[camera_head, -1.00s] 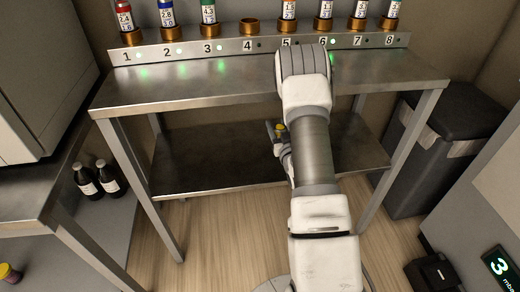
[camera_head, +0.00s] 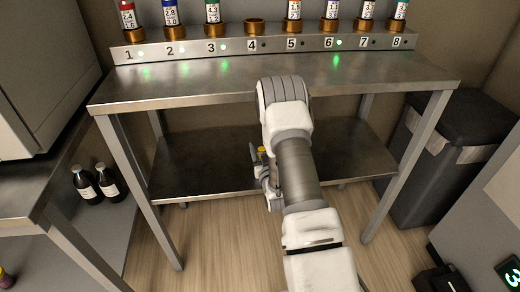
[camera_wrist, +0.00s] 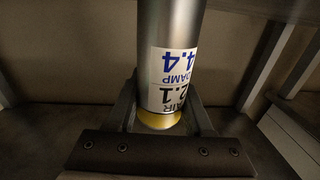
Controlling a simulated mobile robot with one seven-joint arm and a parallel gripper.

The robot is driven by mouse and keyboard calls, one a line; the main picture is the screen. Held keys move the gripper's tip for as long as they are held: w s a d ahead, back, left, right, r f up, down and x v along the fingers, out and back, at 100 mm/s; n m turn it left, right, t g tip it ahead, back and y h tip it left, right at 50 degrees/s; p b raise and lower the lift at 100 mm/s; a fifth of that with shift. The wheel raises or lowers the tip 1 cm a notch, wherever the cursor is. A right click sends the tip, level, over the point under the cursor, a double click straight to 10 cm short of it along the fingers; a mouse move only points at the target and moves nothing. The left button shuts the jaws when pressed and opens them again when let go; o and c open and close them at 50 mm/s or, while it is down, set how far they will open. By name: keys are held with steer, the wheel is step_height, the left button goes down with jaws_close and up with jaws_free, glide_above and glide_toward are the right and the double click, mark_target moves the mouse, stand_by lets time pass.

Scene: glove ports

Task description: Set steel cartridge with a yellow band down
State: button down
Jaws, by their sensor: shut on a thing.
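The steel cartridge (camera_wrist: 170,30) is in the wrist view, with a white label reading 4.4, DAMP, AIR and 2.1, upside down in the picture. Its yellow band (camera_wrist: 160,120) is close to my gripper's palm. My gripper (camera_wrist: 163,95) is shut on it, one finger on each side. In the head view my gripper (camera_head: 266,178) is mostly hidden by my arm, in front of the bench; a small yellow part of the cartridge (camera_head: 261,149) shows there. The holder at number 4 (camera_head: 255,26) is an empty brass ring.
A rack (camera_head: 270,46) numbered 1 to 8 runs along the back of the steel bench (camera_head: 190,82); its other holders carry cartridges. The bench top is clear, and so is the visible lower shelf (camera_head: 200,165). Dark bottles (camera_head: 108,180) stand left, a bin (camera_head: 440,150) right.

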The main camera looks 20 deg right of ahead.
steer(key=shift+c, duration=1.5)
jaws_free()
steer(key=shift+f, duration=0.1)
